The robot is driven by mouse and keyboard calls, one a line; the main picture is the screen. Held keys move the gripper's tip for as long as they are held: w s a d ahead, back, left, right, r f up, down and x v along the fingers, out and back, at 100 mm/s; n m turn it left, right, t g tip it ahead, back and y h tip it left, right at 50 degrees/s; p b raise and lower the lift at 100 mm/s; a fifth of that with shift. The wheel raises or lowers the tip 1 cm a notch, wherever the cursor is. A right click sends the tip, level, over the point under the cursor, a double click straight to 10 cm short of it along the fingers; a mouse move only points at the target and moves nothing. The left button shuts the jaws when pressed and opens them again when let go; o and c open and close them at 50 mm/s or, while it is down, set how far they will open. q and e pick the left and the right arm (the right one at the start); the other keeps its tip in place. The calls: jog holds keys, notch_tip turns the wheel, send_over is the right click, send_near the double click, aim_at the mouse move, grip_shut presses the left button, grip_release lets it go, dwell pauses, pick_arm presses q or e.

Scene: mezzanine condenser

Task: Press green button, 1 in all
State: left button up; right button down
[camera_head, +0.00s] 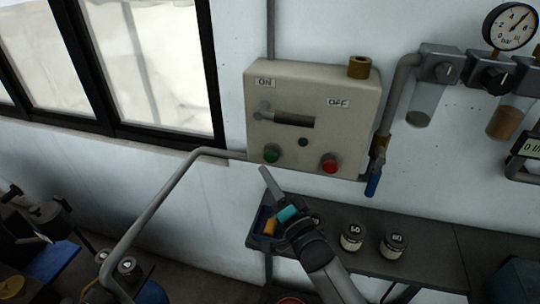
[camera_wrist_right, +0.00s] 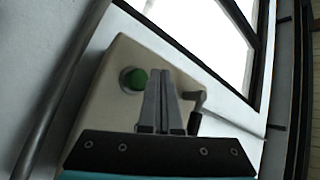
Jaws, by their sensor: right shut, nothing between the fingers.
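The green button (camera_head: 271,154) is at the lower left of a beige control box (camera_head: 345,92) on the wall. My right gripper (camera_head: 265,170) is shut and empty, its fingertips pointing up just below the green button in the head view. My left gripper is not in view.
A red button (camera_head: 329,163) and a lever handle (camera_head: 290,119) are on the same box. A grey pipe rail (camera_head: 165,205) runs left of it. Below is a dark shelf (camera_head: 430,250) with weights (camera_head: 352,238). A blue-handled valve (camera_head: 373,183) hangs right of the box.

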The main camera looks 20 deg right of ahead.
jog(key=shift+s+a+p, duration=0.2)
jog(key=shift+s+a, duration=0.2)
jog(key=shift+s, duration=0.2)
jog(key=shift+s+a+p, duration=0.2)
jog(key=shift+s+a, duration=0.15)
jog(key=shift+s, duration=0.2)
jog(key=shift+f, duration=0.1)
jog(key=s+f+n+g+h+b, duration=0.1)
jog(key=s+f+n+g+b, duration=0.3)
jog(key=f, duration=0.9)
jog(key=s+d+f+g+h+b, duration=0.1)
jog(key=s+f+g+b, duration=0.15)
jog(key=s+f, duration=0.75)
jog(key=s+f+n+g+b, duration=0.1)
jog(key=f+n+g+b, duration=0.15)
jog(key=f, duration=1.45)
jog(key=s+d+f+n+g+b, duration=0.1)
jog(key=s+f+g+b, duration=0.1)
jog(key=s+f, duration=0.4)
jog(key=s+d+f+n+g+h+b, duration=0.1)
jog(key=s+f+g, duration=0.3)
jog(key=s, duration=0.9)
jog(key=s+d+f+n+g+b, duration=0.1)
jog(key=s+f+n+g+b, duration=0.2)
jog(key=s+f, duration=0.7)
jog(key=shift+s+d+f+g+h, duration=0.25)
jog(key=shift+s+g+h, duration=0.1)
jog(key=shift+g, duration=0.25)
